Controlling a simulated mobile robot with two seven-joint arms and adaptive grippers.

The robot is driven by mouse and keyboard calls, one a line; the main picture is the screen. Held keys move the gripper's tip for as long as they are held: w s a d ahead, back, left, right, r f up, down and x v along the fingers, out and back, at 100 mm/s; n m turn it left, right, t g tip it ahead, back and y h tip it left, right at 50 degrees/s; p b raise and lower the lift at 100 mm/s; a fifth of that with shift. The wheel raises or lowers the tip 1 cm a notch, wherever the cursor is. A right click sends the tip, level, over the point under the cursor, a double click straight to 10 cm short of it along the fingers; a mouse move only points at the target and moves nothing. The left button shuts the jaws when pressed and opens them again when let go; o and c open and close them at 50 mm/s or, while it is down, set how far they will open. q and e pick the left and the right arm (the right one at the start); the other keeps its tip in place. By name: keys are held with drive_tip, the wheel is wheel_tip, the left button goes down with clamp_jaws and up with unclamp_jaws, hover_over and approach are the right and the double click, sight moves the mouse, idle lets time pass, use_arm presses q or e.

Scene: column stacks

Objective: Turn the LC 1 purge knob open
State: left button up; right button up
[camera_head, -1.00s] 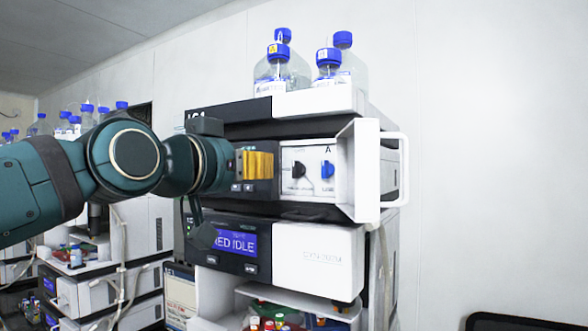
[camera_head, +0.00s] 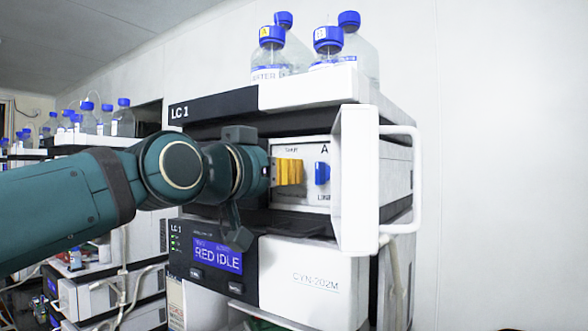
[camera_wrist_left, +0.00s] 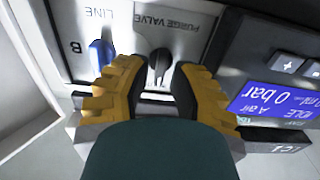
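The black purge knob (camera_wrist_left: 159,62) sits on the white valve panel (camera_wrist_left: 185,20) under an upside-down "PURGE VALVE" label in the left wrist view. My left gripper (camera_wrist_left: 155,72) is open, its yellow ridged fingers on either side of the knob with gaps showing. In the head view the left gripper (camera_head: 289,171) is in front of the panel of the unit labelled LC 1 (camera_head: 215,105), and it hides the black knob. A blue knob (camera_head: 322,173) is just to the right, below the letter A; in the wrist view this blue knob (camera_wrist_left: 100,52) is close to one finger.
An open white door (camera_head: 357,180) with a handle (camera_head: 416,180) stands right of the panel. Several blue-capped bottles (camera_head: 328,45) stand on top. Below is a module with a display (camera_head: 217,257) reading "RED IDLE". The wall at the right is clear.

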use_arm(q)
drive_tip(key=shift+w+d, duration=0.35)
drive_tip(key=shift+w, duration=0.15)
use_arm(e)
drive_tip(key=shift+w+d, duration=0.3)
drive_tip(key=shift+w, duration=0.15)
use_arm(q)
drive_tip(key=shift+s, duration=0.1)
drive_tip(key=shift+a, duration=0.1)
use_arm(e)
drive_tip(key=shift+s+r, duration=0.1)
use_arm(q)
drive_tip(key=shift+s, duration=0.1)
clamp_jaws()
